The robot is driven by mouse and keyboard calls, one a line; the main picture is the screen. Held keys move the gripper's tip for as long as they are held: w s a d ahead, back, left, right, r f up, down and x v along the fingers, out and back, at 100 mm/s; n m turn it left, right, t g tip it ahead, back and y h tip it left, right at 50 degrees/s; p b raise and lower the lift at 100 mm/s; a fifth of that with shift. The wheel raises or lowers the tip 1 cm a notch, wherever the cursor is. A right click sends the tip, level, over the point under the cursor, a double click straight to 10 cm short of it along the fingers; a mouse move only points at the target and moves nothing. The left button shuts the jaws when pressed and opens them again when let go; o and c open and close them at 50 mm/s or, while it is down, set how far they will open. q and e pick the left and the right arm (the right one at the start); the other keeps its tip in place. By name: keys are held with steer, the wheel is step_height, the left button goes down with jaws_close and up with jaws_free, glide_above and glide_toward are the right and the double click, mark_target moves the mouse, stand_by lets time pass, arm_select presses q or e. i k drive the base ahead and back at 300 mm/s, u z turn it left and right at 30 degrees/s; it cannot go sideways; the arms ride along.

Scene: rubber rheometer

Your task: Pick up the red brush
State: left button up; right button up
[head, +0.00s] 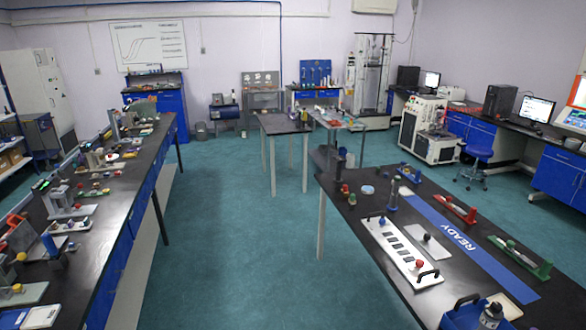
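I cannot make out the red brush for certain. A long red object (455,209) with a pale part on top lies on the right black table (345,232), right of the blue READY strip (465,241). A red-orange curved object (12,224) lies at the left edge of the left bench. Both are too small to tell whether either is a brush. Neither of my grippers is in view.
A long black bench (100,240) crowded with small devices runs along the left. A white plate with black handles (395,245) lies on the right table. A blue stool (480,142) stands by the right desks. The teal floor (235,240) between the tables is clear.

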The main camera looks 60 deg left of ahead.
mark_target(344, 192)
steer(key=u, duration=1.65)
